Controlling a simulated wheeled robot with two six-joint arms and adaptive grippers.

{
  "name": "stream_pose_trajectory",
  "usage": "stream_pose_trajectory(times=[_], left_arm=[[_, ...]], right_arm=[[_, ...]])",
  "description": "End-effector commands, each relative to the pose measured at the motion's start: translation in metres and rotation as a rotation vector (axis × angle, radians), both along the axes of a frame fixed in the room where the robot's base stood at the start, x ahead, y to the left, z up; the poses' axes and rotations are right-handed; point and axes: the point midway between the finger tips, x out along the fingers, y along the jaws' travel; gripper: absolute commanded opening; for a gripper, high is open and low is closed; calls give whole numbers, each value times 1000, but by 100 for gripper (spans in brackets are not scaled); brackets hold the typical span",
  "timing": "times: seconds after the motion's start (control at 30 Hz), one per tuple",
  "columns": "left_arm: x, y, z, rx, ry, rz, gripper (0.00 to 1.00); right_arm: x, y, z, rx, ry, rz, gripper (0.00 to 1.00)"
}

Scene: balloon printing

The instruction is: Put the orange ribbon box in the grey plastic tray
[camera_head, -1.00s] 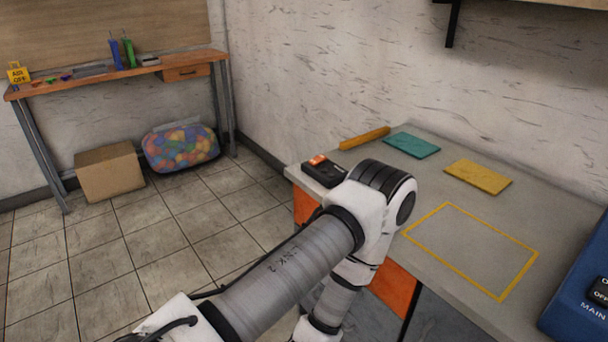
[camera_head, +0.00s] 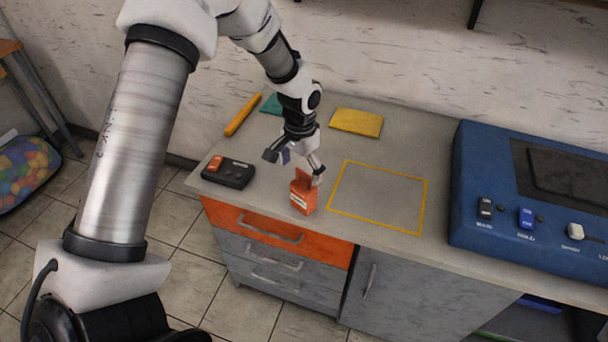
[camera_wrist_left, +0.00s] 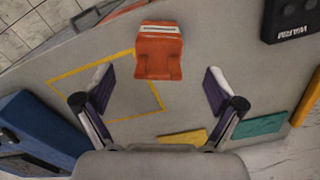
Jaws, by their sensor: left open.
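The orange ribbon box (camera_head: 304,194) stands near the front edge of the grey worktop, left of a yellow taped outline. It also shows in the left wrist view (camera_wrist_left: 159,55), at the top centre, ahead of the fingers. My left gripper (camera_head: 294,164) is open and empty, just above and behind the box. In the left wrist view its two fingers (camera_wrist_left: 158,92) are spread wide, with the box beyond the gap between them. I do not see a grey plastic tray in the current views. My right gripper is not in view.
A black control box with an orange switch (camera_head: 228,172) sits at the worktop's left end. An orange stick (camera_head: 243,114), a teal pad (camera_head: 271,104) and a yellow pad (camera_head: 356,122) lie behind. A blue machine (camera_head: 530,200) stands at right. The taped outline (camera_head: 378,196) encloses bare worktop.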

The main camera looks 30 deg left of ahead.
Motion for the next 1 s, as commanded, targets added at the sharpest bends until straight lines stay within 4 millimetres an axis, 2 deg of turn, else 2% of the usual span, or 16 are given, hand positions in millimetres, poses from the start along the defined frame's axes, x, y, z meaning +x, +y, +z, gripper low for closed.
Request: stream_pose_trajectory(times=[0.07,0.27,0.4,0.5,0.77,0.8,0.93,1.0], left_arm=[[1,2,0,4,4,-1,94],[2,1,-27,3,7,-1,94],[5,0,-51,3,8,-1,94],[6,0,-68,3,5,-1,94],[6,0,-75,2,2,-1,94],[6,0,-75,2,3,-1,80],[6,0,-75,2,3,-1,34],[6,0,-75,2,3,-1,31]], right_arm=[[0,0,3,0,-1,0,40],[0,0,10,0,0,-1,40],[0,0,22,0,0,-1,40],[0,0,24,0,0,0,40],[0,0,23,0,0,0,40],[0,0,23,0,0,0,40],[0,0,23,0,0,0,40],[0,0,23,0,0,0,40]])
